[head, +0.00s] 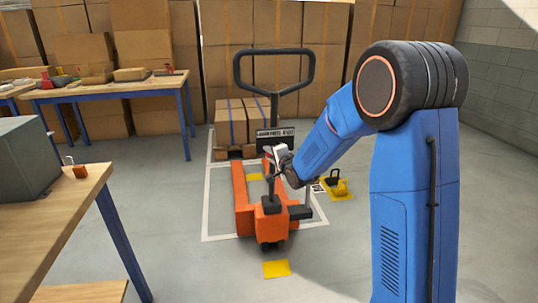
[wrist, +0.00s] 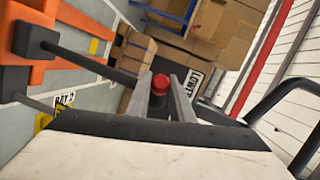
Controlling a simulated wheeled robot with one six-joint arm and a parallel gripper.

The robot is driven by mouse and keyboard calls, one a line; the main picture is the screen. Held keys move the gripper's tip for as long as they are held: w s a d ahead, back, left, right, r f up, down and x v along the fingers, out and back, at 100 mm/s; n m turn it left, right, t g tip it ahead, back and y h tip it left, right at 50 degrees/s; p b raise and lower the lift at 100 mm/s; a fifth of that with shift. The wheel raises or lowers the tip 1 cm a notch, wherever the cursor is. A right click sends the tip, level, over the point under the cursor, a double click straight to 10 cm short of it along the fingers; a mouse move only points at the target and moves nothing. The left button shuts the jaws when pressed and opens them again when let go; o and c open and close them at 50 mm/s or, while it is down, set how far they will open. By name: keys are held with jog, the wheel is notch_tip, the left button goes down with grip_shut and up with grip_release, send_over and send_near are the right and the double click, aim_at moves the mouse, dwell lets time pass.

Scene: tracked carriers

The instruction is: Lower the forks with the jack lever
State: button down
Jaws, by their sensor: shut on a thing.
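The orange pallet jack (head: 268,226) stands on the floor in the middle of the head view, with its tall black loop handle (head: 236,72) upright. A label plate (head: 276,133) is on the handle shaft. My gripper (head: 275,160) reaches it from the right, at about mid-height of the shaft. In the wrist view, the jack lever is a black rod (wrist: 95,65) ending in a red knob (wrist: 160,84). My gripper's two grey fingers (wrist: 167,95) are closed around the knob end. In the head view the gripper hides most of the lever. The forks are partly hidden.
Stacked cartons (head: 231,124) on a pallet stand behind the jack. A yellow block with a black handle (head: 340,188) lies on the floor to the right. A wooden bench (head: 50,205) is at the near left, another table (head: 110,88) further back.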

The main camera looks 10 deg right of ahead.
jog(key=shift+d, duration=0.25)
jog(key=shift+s+d+f, duration=0.1)
jog(key=shift+s+d, duration=0.15)
jog(key=shift+d, duration=0.7)
jog(key=shift+s+d, duration=0.25)
jog(key=shift+d, duration=0.8)
jog(key=shift+f, duration=0.1)
